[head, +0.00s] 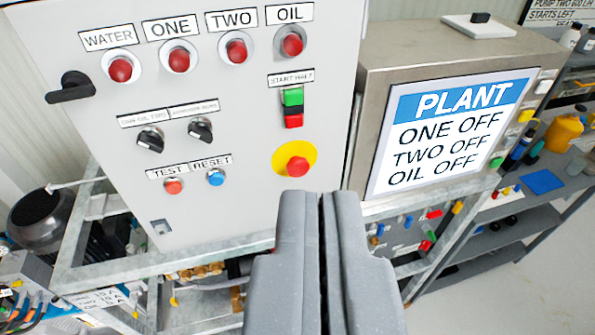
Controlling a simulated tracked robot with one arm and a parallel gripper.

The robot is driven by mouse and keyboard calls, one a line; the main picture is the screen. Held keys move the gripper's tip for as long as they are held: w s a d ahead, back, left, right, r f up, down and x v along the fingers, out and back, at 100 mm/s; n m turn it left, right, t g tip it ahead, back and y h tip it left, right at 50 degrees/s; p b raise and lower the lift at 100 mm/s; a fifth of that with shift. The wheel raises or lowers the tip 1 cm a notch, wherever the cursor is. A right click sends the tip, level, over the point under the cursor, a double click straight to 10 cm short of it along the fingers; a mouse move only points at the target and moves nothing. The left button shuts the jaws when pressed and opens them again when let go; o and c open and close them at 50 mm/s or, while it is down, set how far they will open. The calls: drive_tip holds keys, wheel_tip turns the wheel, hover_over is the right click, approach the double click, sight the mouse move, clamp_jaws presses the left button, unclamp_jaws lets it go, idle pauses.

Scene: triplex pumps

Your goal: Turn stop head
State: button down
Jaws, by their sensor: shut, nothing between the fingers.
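The stop head (297,167) is a red mushroom button on a yellow round plate (281,157), low on the right of the grey control panel (240,120). My gripper (319,196) is shut and empty. Its grey fingers point at the panel, with the tips just below and to the right of the red head in the picture. Whether the fingertips touch the panel I cannot tell. The head's lower edge lies close to the fingertips, and all of its face shows.
Above the stop head sit green and red start/halt buttons (292,107). Test (173,186) and reset (216,177) buttons and two black selector knobs (200,130) are to the left. A black handle (71,87) sticks out at the far left. A plant screen (450,130) stands at right.

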sight(301, 172)
drive_tip(key=c, duration=2.1)
unclamp_jaws()
drive_tip(key=shift+c, duration=0.2)
drive_tip(key=o, duration=0.6)
drive_tip(key=shift+w, duration=0.15)
drive_tip(key=shift+c, duration=0.2)
drive_tip(key=o, duration=0.7)
drive_tip(key=w, duration=0.1)
drive_tip(key=w+d, duration=0.1)
drive_tip(key=w+f+p, duration=0.1)
drive_tip(key=shift+d+n+h, duration=0.25)
drive_tip(key=shift+n+h, duration=0.05)
drive_tip(key=shift+h, duration=0.1)
drive_tip(key=shift+c, duration=0.2)
drive_tip(key=w+d+f+n+t+h+p, duration=0.1)
drive_tip(key=w+d+f+n+p, duration=0.1)
drive_tip(key=w+f+n, duration=0.3)
drive_tip(key=w+d+f+n+t+p, duration=0.1)
drive_tip(key=w+d+f+p, duration=0.25)
drive_tip(key=w, duration=0.45)
drive_tip(key=a+f+n+y+p, duration=0.2)
drive_tip(key=f+n+y, duration=0.25)
drive_tip(key=f, duration=0.45)
drive_tip(key=a+f+n+y+p, duration=0.25)
drive_tip(key=f+n, duration=0.25)
drive_tip(key=f, duration=0.4)
drive_tip(key=p+x, duration=0.3)
drive_tip(key=x, duration=1)
drive_tip(key=shift+w+f, duration=0.15)
drive_tip(key=shift+w, duration=0.1)
